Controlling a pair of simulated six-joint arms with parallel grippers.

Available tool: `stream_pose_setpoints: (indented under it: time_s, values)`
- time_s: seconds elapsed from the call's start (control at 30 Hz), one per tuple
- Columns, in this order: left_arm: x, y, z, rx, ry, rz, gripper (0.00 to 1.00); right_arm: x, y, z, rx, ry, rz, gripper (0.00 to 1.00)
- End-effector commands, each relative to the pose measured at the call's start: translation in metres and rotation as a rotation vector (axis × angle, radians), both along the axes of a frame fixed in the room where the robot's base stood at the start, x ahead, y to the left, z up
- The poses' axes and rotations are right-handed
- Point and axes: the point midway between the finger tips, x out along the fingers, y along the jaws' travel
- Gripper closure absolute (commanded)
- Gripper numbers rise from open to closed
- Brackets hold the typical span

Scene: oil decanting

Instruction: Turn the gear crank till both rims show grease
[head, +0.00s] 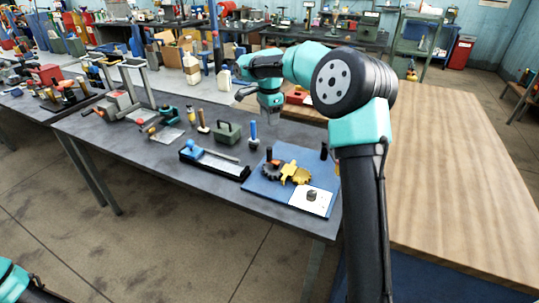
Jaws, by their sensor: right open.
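The gear unit stands on a blue base plate (262,187) near the table's right front corner. It carries a dark gear (270,171) and a yellow gear (297,174) side by side. A black upright handle (324,151), perhaps the crank's, stands behind them, close to my right arm's outline. A white plate with a dark knob (312,195) sits at the front right. Grease on the rims is too small to make out. My right gripper (271,117) points down, open, beyond the gear unit and apart from it. My left gripper is out of view; only part of that arm shows.
Left of the gear unit are a black tray with a blue-handled tool (213,162), a blue-handled tool (253,135) and a green box (228,132). White bottles (192,70) stand farther back. A wooden tabletop (455,150) on the right is largely clear.

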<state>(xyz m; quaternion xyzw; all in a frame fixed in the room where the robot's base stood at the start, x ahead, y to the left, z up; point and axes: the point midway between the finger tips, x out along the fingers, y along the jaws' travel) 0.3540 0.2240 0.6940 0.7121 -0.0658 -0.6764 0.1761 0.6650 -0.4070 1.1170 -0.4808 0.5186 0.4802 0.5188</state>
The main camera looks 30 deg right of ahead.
Motion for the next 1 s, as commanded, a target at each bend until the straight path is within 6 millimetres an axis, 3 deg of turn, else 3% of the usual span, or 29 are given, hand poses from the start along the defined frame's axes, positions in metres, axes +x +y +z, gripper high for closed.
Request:
stream_pose_setpoints:
  time_s: [0.8, 1.0]
  values:
    - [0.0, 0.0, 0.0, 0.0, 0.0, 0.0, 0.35, -0.001, 0.0, -0.132, 0.0, 0.004, 0.001, 0.49]
    - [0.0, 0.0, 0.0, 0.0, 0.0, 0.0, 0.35, 0.0, 0.0, -0.157, 0.0, 0.002, 0.001, 0.49]
